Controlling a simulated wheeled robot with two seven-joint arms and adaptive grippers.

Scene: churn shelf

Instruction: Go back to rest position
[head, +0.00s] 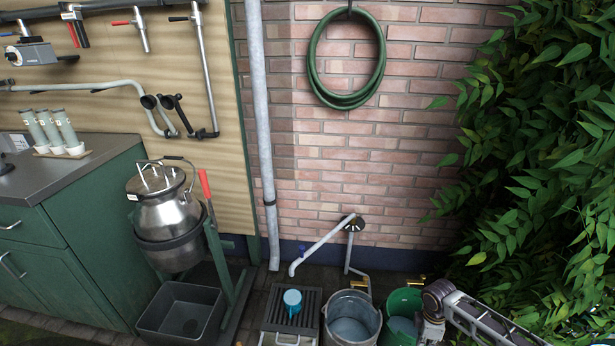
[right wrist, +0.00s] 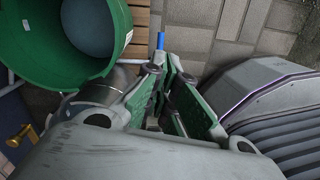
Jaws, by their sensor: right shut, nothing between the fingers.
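My right arm comes into the head view from the bottom right. Its gripper (head: 430,332) is low down beside the green bucket (head: 402,312), partly cut off by the frame's lower edge. In the right wrist view the fingers of this gripper (right wrist: 170,72) are close together, with nothing seen held. The green bucket (right wrist: 115,48) is at the upper left there, beside the fingers. A small blue piece (right wrist: 160,40) shows just past the fingertips; I cannot tell what it is. My left gripper is in neither view.
A metal bucket (head: 351,325) stands left of the green one, then a grate (head: 312,305) with a blue cup (head: 292,298). A steel churn (head: 163,208) hangs over a black tub (head: 155,315). Leafy bushes (head: 545,150) fill the right. Paving (right wrist: 215,45) is bare beyond the fingers.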

